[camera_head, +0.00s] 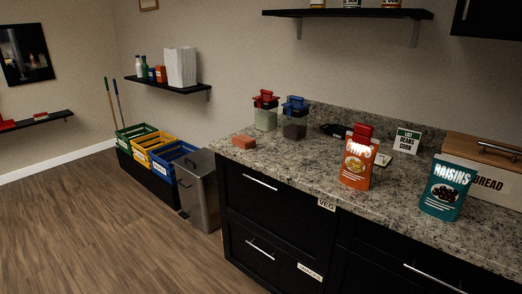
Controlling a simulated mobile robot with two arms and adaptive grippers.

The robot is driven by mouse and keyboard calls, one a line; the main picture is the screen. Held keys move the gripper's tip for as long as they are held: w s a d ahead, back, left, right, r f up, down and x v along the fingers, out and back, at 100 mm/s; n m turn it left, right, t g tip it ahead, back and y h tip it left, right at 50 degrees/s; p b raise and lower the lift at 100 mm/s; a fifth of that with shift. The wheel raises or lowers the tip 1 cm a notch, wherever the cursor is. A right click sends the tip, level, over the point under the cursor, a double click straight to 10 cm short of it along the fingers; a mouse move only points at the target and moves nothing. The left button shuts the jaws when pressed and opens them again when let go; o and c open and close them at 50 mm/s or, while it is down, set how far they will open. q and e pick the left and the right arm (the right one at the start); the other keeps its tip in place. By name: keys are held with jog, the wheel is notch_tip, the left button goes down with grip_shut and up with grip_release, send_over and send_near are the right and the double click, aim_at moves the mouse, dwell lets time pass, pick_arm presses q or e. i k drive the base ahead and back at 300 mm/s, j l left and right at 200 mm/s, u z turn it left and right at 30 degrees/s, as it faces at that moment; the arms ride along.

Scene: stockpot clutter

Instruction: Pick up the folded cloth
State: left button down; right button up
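A small reddish-brown block-like item (244,142) lies at the left front corner of the granite counter; it may be the folded cloth, but it is too small to tell. A dark flat item (334,130) lies farther back on the counter, partly hidden behind the orange chips pouch (357,163); I cannot tell what it is. Neither of my grippers is in view.
On the counter (290,165) stand two lidded canisters, red-topped (265,111) and blue-topped (295,118), a teal raisins pouch (443,188) and a bread box (485,172). A steel bin (199,190) and crates (155,150) stand left. The wooden floor (90,220) is clear.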

aim_at(243, 140)
jog(key=i+u, duration=0.2)
jog(key=i, duration=1.05)
